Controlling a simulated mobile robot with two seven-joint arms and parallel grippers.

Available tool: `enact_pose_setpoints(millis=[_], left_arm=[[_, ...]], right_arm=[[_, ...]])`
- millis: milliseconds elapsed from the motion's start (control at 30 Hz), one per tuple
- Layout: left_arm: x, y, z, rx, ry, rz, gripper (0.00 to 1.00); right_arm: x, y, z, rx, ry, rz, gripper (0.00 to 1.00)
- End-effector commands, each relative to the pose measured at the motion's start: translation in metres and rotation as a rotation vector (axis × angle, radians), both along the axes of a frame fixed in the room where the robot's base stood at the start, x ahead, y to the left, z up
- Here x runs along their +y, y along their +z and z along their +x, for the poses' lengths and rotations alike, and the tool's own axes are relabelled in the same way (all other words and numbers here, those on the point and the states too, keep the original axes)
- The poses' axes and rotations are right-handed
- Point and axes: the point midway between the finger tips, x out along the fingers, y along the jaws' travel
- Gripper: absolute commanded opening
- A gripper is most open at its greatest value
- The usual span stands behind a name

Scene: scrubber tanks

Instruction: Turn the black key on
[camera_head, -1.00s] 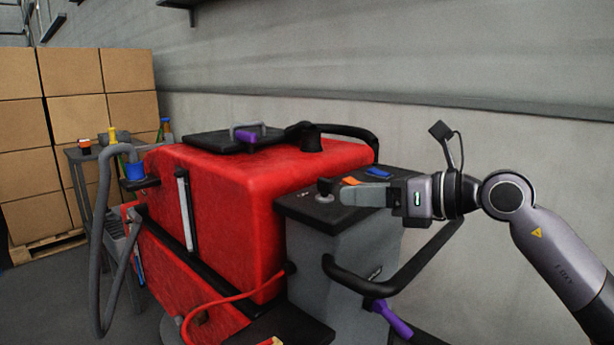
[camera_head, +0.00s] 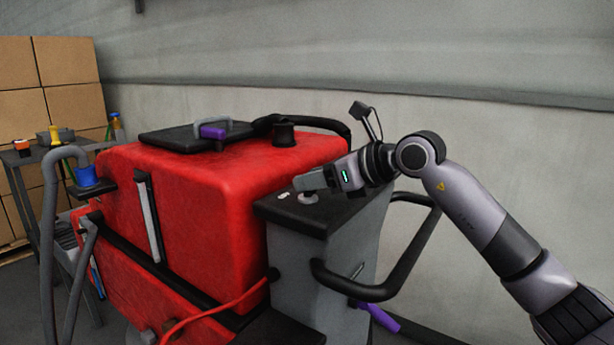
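The red scrubber (camera_head: 215,195) has a grey control column with a black top panel (camera_head: 292,217). The key's round grey base (camera_head: 308,198) shows on that panel. The black key itself is hidden behind the fingers of my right gripper. My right gripper (camera_head: 311,180) reaches in from the right, tilted down, with its grey fingertips right at the key's place. I cannot tell whether the fingers are apart or closed on the key. My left gripper is not in view.
A black handle bar (camera_head: 365,290) curves out from the column below my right arm. A purple lever (camera_head: 380,317) sits low by it. The wall (camera_head: 500,150) is behind. A side table (camera_head: 45,150) and stacked boxes (camera_head: 60,70) stand at left.

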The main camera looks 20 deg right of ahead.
Motion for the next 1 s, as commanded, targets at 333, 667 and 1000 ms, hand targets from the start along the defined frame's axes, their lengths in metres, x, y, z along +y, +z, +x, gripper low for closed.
enact_pose_setpoints(millis=[333, 667, 1000], left_arm=[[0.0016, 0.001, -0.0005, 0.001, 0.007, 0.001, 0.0], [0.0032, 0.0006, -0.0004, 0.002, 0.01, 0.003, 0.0], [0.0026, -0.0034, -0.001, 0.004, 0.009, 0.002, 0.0]], right_arm=[[0.01, -0.0066, 0.0129, -0.001, -0.001, 0.0, 0.39], [0.0097, -0.0064, 0.0126, -0.001, -0.001, 0.0, 0.0], [0.0101, -0.0072, 0.0122, -0.002, -0.045, -0.001, 0.0]])
